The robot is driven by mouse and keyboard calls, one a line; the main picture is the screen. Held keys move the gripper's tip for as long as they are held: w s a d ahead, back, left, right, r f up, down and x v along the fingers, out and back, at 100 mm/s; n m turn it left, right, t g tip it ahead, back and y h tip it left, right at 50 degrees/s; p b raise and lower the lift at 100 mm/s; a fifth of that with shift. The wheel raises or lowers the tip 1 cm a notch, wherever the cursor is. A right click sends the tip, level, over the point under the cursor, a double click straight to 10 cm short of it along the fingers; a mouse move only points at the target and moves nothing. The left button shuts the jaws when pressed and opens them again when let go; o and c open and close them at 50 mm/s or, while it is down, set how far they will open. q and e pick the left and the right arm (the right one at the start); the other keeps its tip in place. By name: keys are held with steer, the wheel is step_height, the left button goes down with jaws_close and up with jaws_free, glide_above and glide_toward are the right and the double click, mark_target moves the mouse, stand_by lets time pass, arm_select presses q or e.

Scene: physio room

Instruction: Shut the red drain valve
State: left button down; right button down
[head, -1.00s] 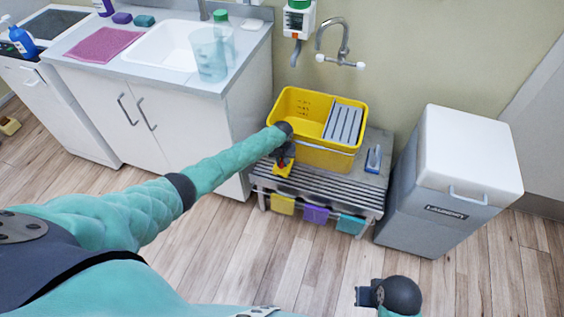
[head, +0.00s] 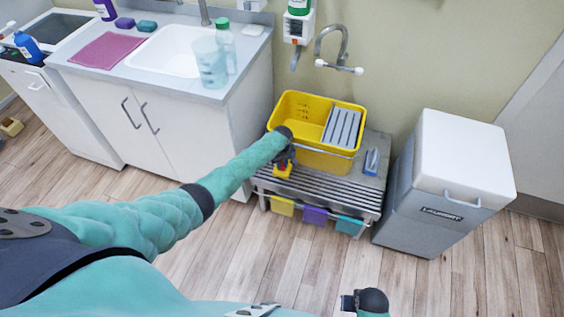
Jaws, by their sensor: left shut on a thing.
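A yellow mop bucket (head: 326,160) with a grey slatted insert (head: 342,127) stands on a low slatted metal bench. At its front left, a small red part (head: 283,157), which I take to be the drain valve, shows beside a yellow piece (head: 283,171). My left gripper (head: 284,161) reaches down there and is shut on the valve. The dark wrist hides most of the valve, so its exact angle cannot be read. My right gripper (head: 349,302) is low at the bottom edge, away from the bench, and its jaws are not clear.
The metal bench (head: 318,190) also carries a blue-and-grey brush (head: 371,162); coloured cloths hang from its front. A grey laundry bin (head: 438,205) with a white lid stands close on the right. The sink cabinet (head: 185,128) is on the left. The wooden floor in front is free.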

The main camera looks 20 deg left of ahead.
arm_select(q)
steer(key=n+p, duration=0.2)
steer(key=n, duration=0.1)
steer(key=shift+d+r+n, duration=0.1)
steer(key=shift+n, duration=0.3)
steer(key=n+p, duration=0.1)
steer(key=n, duration=0.2)
steer(key=shift+p, duration=0.35)
steer(key=n+p, duration=0.1)
steer(key=n, duration=0.3)
steer(key=shift+n, duration=0.3)
arm_select(e)
steer(key=s+d+f, duration=0.1)
steer(key=f, duration=0.7)
steer(key=s+d+f, duration=0.2)
steer(key=f, duration=0.6)
steer(key=shift+s, duration=0.3)
steer(key=shift+s+d+f, duration=0.1)
steer(key=shift+d+f, duration=0.05)
steer(key=shift+d, duration=0.05)
arm_select(q)
steer(key=c, duration=1.3)
jaws_free()
arm_select(e)
steer(key=shift+a, duration=0.1)
